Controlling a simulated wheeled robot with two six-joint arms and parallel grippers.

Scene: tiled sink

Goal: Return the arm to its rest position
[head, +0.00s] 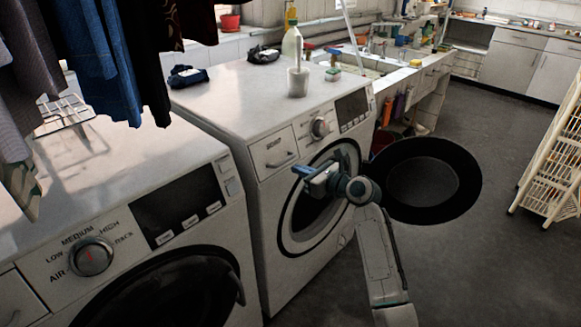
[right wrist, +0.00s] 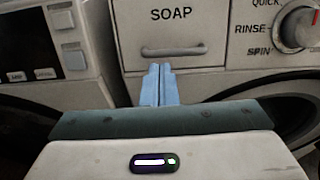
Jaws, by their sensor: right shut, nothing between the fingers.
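My right gripper (head: 303,171) is in front of the washing machine (head: 225,110) in the head view, near its round door and below its soap drawer. In the right wrist view its two blue fingers (right wrist: 158,86) are together with nothing between them. They point toward the handle of the soap drawer (right wrist: 172,32); I cannot tell whether they touch it. My left gripper is not in view.
A dryer (head: 120,225) stands at the left, with clothes (head: 100,55) hanging above it. A bottle (head: 292,50) and a white cup (head: 298,82) stand on the washer. A white rack (head: 555,160) is at the right; grey floor (head: 490,240) lies open between.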

